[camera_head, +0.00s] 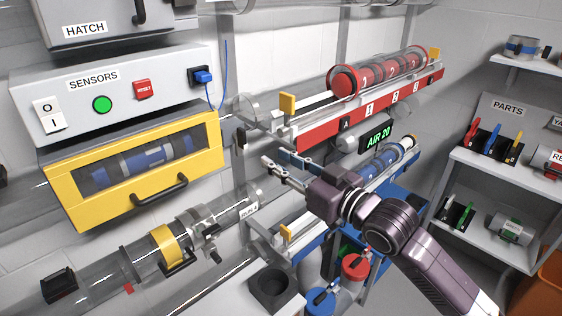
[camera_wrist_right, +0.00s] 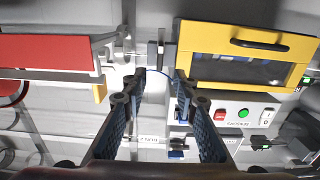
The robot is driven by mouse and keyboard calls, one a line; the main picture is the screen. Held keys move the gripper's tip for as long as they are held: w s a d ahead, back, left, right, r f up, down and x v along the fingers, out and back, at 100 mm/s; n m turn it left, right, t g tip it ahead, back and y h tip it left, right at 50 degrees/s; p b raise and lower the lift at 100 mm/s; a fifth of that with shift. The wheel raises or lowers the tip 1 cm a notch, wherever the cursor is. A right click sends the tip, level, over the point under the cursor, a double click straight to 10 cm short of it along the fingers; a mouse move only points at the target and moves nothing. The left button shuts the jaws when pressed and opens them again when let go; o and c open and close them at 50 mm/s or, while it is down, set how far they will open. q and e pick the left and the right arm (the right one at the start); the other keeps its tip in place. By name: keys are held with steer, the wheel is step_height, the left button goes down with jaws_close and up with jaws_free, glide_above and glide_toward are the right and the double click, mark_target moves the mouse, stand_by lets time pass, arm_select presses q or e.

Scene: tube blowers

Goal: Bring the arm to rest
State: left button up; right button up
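My right arm (camera_head: 390,225), dark purple-grey, reaches in from the lower right in the head view. Its gripper (camera_head: 274,160) is held out in mid-air in front of the wall, between the red rack and the lower blue rack. In the right wrist view the two fingers of this gripper (camera_wrist_right: 156,88) stand apart with nothing between them. The gripper is open and empty. My left arm and gripper are not in view.
The red rack (camera_head: 370,112) lies just above the gripper. The yellow-framed window box (camera_head: 135,165) and sensors panel (camera_head: 120,100) are to its left. A clear tube (camera_head: 215,215) runs below left. The parts shelf (camera_head: 495,170) stands at the right.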

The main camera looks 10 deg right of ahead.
stand_by(0.3)
steer(key=w+d+f+m+h, duration=0.1)
steer(key=w+d+f+h, duration=0.15)
steer(key=f, duration=0.45)
steer(key=w+d+f+m+h, duration=0.1)
steer(key=w+d+f+m, duration=0.15)
steer(key=f, duration=0.45)
steer(key=s+d+f+m+g+h, duration=0.15)
steer(key=d+f, duration=0.25)
steer(key=f, duration=0.8)
steer(key=s+d+f+g+h, duration=0.2)
steer(key=d+f, duration=0.2)
steer(key=f, duration=0.9)
steer(key=s+d+f+g+h, duration=0.2)
steer(key=s+f, duration=1)
steer(key=f, duration=0.2)
steer(key=s+d+f+g+h, duration=0.1)
steer(key=s+d+f+g, duration=0.2)
steer(key=s+f, duration=1)
steer(key=s+f+g, duration=0.1)
steer(key=s+f, duration=0.3)
steer(key=s, duration=0.6)
steer(key=s+a+f+g, duration=0.1)
steer(key=s+f, duration=0.3)
steer(key=s, duration=0.6)
steer(key=s+f+g, duration=0.3)
steer(key=s+f, duration=0.1)
steer(key=s, duration=0.6)
steer(key=shift+a+f+h, duration=0.3)
steer(key=shift+a, duration=0.05)
